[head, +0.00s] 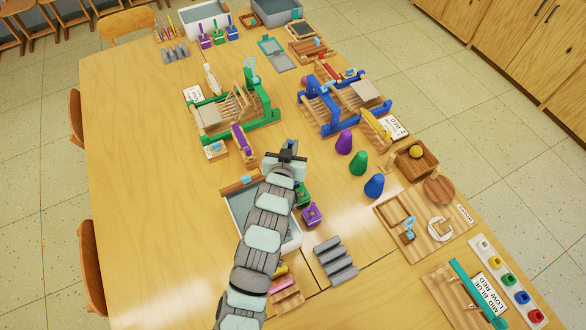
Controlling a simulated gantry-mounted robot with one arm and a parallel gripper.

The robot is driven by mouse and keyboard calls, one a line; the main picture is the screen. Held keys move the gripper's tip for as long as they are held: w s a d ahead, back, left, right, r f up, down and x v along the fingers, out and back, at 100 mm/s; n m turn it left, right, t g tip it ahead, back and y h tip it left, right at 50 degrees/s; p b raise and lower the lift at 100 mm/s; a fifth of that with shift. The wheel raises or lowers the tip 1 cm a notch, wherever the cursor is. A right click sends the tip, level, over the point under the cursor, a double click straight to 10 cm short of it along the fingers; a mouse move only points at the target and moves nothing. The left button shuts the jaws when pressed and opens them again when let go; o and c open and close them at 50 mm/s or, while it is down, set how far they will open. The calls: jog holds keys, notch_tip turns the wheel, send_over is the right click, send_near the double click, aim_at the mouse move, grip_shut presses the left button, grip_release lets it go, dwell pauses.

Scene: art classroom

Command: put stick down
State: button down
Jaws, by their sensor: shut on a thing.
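My gripper (287,153) is above the middle of the table, between the green-framed loom and the grey tray. It is shut on the stick, but the fingers and arm hide it, so its shape and tilt cannot be told. The grey tray (293,243) is partly covered by my arm. A long teal bar (471,288) lies across the board at the lower right, beside a card reading MID BLUE LOW RED.
A green-framed loom (262,98) and a blue-framed loom (318,105) stand beyond my gripper. Purple, green and blue cones (359,163) stand to its right. A grey ridged rack (336,259) is near the front. The table's left side (140,170) is clear.

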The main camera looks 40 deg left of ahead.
notch_tip(320, 180, down, 13)
dwell(0.4)
jog(key=shift+r, duration=0.1)
jog(key=c, duration=1.5)
grip_release()
